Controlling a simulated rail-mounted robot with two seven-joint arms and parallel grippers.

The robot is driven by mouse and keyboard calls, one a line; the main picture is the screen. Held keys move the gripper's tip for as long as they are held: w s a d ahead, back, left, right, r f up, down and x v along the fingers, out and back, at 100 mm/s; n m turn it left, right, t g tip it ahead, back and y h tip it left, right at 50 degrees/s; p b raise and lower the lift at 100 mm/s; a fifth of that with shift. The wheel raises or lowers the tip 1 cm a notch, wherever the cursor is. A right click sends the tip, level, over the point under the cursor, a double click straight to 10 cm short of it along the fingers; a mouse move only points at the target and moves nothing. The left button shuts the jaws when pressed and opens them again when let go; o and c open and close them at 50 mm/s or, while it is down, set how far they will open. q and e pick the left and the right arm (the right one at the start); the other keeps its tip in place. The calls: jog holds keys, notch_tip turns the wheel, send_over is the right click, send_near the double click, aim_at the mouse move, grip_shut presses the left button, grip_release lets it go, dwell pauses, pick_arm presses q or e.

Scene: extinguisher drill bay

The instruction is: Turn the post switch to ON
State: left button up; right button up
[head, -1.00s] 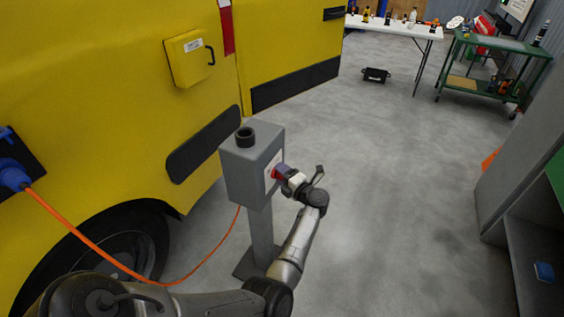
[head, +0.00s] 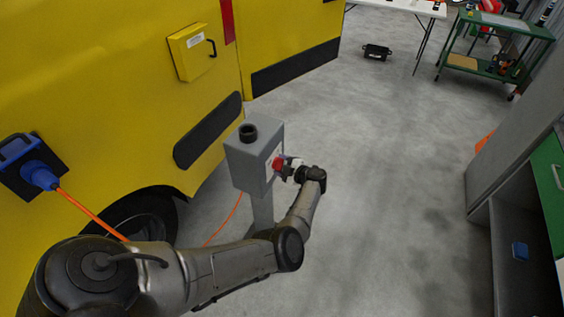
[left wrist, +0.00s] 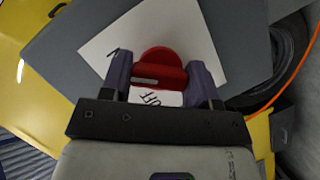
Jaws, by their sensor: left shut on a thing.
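The post switch is a grey box (head: 243,165) on a post beside the yellow vehicle, with a red knob (head: 277,163) on its right-hand face. In the left wrist view, the red knob (left wrist: 161,60) sits on a white label plate (left wrist: 118,42). My left gripper (head: 284,164) is at that face. In the left wrist view its two purple fingers (left wrist: 162,80) are shut on the knob, one on each side. Part of the label's lettering shows below the knob and a mark at its left; the fingers and knob hide the rest. My right gripper is in neither view.
The yellow vehicle (head: 120,90) stands close on the left, with a blue plug (head: 40,176) and orange cable (head: 92,214). A grey cabinet (head: 508,150) is at right. A green cart (head: 484,62) stands at the back.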

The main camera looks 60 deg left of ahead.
pick_arm(q)
jog(key=shift+m, duration=0.4)
dwell(0.3)
jog(key=o, duration=0.9)
jog(key=p+v, duration=0.2)
jog(key=v, duration=1.1)
jog(key=shift+w+d+r, duration=0.2)
jog(key=shift+d+r, duration=0.1)
jog(key=shift+d, duration=0.05)
